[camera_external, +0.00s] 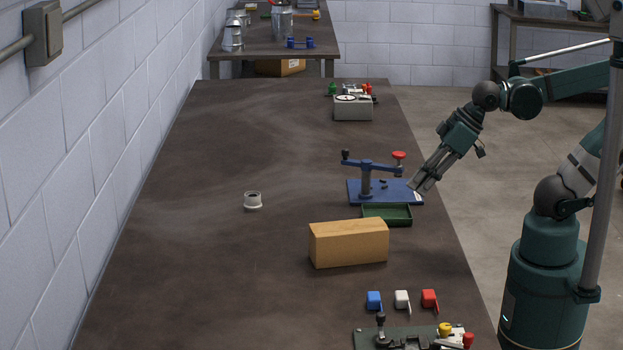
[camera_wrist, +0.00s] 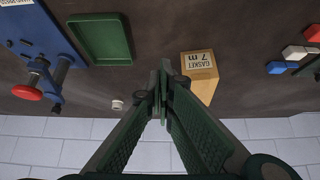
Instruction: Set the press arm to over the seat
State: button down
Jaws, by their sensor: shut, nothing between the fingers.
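The blue press (camera_external: 354,192) stands near the right edge of the table. Its blue press arm (camera_external: 378,165) lies level across a post, with a red knob (camera_external: 399,155) at the right end and a black knob (camera_external: 345,154) at the left end. A small dark part (camera_external: 384,183) on the base, below the arm's right side, may be the seat; I cannot tell. The press also shows at the left of the wrist view (camera_wrist: 62,40), with its red knob (camera_wrist: 27,93). My gripper (camera_external: 424,186) is shut and empty, just right of the press. Its fingertips (camera_wrist: 160,90) meet in the wrist view.
A green tray (camera_external: 364,219) and a tan gasket box (camera_external: 348,245) stand in front of the press. A white ring (camera_external: 253,202) lies to the left. Blue, white and red pieces (camera_external: 402,299) lie nearer the front. A grey device (camera_external: 353,112) is behind. The table's left is mostly clear.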

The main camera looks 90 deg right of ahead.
jog(key=w+d+r+m+g+p, duration=0.2)
jog(key=w+d+r+m+p, duration=0.35)
jog(key=d+p, duration=0.2)
jog(key=w+d+r+m+g+p, duration=0.2)
jog(key=w+d+r+m+p, duration=0.4)
jog(key=d, duration=0.3)
jog(key=w+d+f+m+g+y+p, duration=0.1)
jog(key=d+m+p, duration=1)
jog(key=d, duration=1.1)
jog(key=shift+w+m+g+y, duration=0.15)
jog(key=shift+m+g+y, duration=0.25)
jog(key=shift+y, duration=0.3)
jog(key=shift+f, duration=0.25)
